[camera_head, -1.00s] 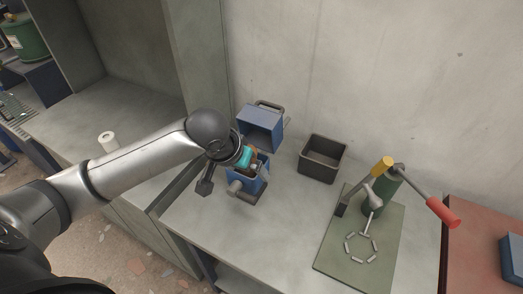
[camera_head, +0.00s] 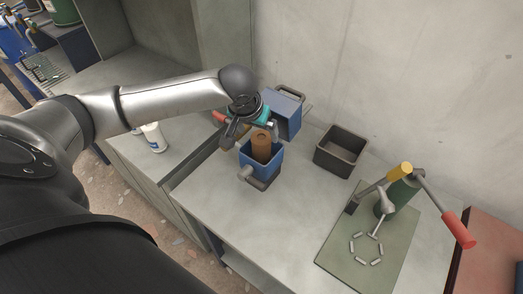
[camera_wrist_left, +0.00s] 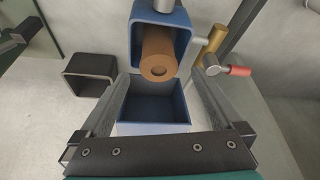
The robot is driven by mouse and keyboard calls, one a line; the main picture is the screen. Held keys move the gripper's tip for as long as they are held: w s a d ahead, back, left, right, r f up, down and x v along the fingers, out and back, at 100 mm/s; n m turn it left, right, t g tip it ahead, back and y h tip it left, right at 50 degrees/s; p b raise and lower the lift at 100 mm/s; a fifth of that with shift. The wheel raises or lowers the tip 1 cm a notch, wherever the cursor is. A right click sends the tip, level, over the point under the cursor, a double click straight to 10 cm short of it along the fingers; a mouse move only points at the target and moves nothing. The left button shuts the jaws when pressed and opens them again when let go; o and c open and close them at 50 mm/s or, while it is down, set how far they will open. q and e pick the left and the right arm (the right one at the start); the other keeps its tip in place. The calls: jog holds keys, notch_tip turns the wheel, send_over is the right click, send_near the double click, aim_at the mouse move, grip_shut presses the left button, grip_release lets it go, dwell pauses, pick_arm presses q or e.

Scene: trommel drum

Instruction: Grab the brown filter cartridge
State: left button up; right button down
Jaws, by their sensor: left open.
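The brown filter cartridge (camera_head: 262,147) stands upright in the open blue housing (camera_head: 247,160), its upper part sticking out. In the left wrist view the cartridge (camera_wrist_left: 158,52) shows its round end with a hole, inside a blue box (camera_wrist_left: 136,22). A second blue box (camera_wrist_left: 153,126) opens below it. My left gripper (camera_head: 250,138) is open and empty at the top of the cartridge in the head view. In the wrist view its two fingers spread to either side (camera_wrist_left: 160,85); I see no contact with the cartridge. My right gripper is not in view.
A dark bin (camera_head: 341,150) is to the right. Further right, a green mat (camera_head: 335,250) bears a green pump with a red-handled lever (camera_head: 457,229) and several small metal pieces. White containers (camera_head: 153,137) stand left.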

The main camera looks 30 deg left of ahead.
aim_at(261, 137)
pick_arm(q)
jog(key=shift+x, duration=2.75)
jog(key=shift+w, duration=0.15)
grip_shut()
